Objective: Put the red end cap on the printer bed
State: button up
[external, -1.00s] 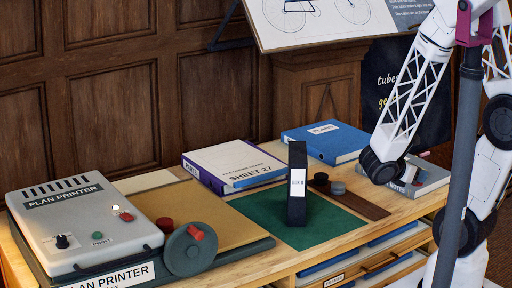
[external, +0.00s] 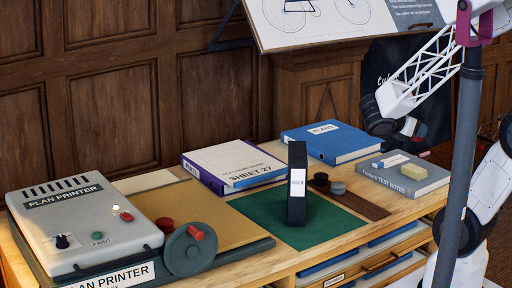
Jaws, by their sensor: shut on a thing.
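My gripper (external: 411,129) is in the air at the right, above and behind the grey book. It is shut on a small dark red piece (external: 421,130), which I take for the red end cap; the fingers hide most of it. The printer bed (external: 215,200) is the flat tan surface to the right of the grey plan printer cover (external: 80,225), far left of my gripper. A round red piece (external: 165,225) sits by the cover's right edge, behind the green wheel.
A black upright binder (external: 297,190) stands on the green mat (external: 325,226), between gripper and bed. A white-topped binder (external: 235,163) and blue binder (external: 326,141) lie behind. Dark and grey caps (external: 338,187) sit on a brown strip. The grey book (external: 395,178) carries small blocks.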

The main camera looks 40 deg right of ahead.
jog(key=w+a+r+n+t+y, duration=0.15)
jog(key=w+a+n+t, duration=0.5)
jog(key=w+a, duration=1.35)
jog(key=w+a+f+n+t+y, duration=0.15)
jog(key=w+a, duration=0.25)
jog(key=a, duration=0.6)
jog(key=w+a+n+t+y, duration=0.2)
jog(key=w+a, duration=0.1)
jog(key=a, duration=0.7)
jog(key=w+a+f+n+t+y, duration=0.15)
jog(key=w+a, duration=0.25)
jog(key=a, duration=0.6)
jog(key=shift+n+t, duration=0.35)
jog(key=shift+n, duration=0.1)
jog(key=f, duration=1.6)
jog(key=shift+s+d+f, duration=0.15)
jog(key=shift+s, duration=0.1)
jog(key=shift+f, duration=0.25)
jog(key=shift+w, duration=0.1)
send_over(171, 208)
jog(key=shift+w+f, duration=0.1)
jog(key=shift+f, duration=0.6)
